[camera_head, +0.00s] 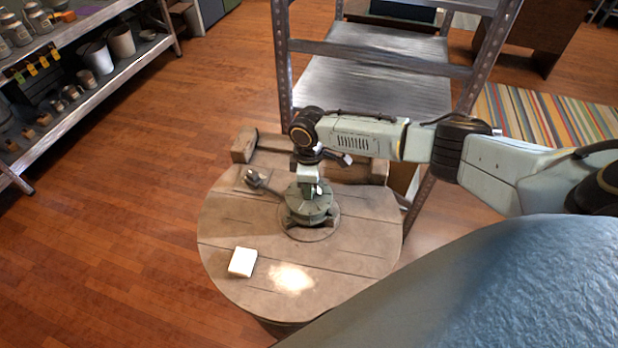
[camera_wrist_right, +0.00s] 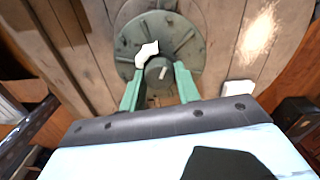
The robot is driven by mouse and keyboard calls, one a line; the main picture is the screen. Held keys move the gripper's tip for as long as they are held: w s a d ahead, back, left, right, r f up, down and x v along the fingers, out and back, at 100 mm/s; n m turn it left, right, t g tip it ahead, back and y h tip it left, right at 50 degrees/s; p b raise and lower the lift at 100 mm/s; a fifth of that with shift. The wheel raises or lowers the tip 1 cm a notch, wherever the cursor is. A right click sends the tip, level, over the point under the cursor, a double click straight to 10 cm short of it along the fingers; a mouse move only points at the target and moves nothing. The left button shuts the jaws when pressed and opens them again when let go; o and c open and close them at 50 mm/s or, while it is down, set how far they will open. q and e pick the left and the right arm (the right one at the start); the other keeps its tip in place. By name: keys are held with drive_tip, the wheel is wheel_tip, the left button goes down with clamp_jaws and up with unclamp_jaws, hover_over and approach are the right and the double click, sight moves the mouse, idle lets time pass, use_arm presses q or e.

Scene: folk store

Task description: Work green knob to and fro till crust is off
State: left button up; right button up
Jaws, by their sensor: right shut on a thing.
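A green round fixture (camera_head: 310,210) with a ribbed top sits on the round wooden table (camera_head: 340,262). It fills the upper middle of the right wrist view (camera_wrist_right: 182,40). Its green knob (camera_wrist_right: 160,72) carries a pale line mark and stands between the two green fingers of my right gripper (camera_wrist_right: 158,90), which is shut on it. In the head view my right gripper (camera_head: 309,182) comes down from above, and its wrist hides part of the knob. A white irregular patch (camera_wrist_right: 147,54), perhaps crust, shows beside the knob. My left gripper is not in view.
A white block (camera_head: 242,262) lies at the table's front left. A small dark object (camera_head: 255,178) lies left of the fixture. Wooden blocks line the back edge. A metal shelf frame (camera_head: 375,80) stands behind. Open floor lies to the left.

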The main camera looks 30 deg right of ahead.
drive_tip(key=n+p, duration=0.1)
drive_tip(key=n, duration=0.1)
drive_tip(key=shift+r+n, duration=0.1)
drive_tip(key=shift+n, duration=0.3)
drive_tip(key=n, duration=0.3)
drive_tip(key=shift+n+p, duration=0.3)
drive_tip(key=n, duration=0.3)
drive_tip(key=shift+n, duration=2.6)
drive_tip(key=o, duration=1)
wheel_tip(320, 180, up, 13)
drive_tip(key=shift+r+p, duration=0.15)
drive_tip(key=shift+p, duration=0.5)
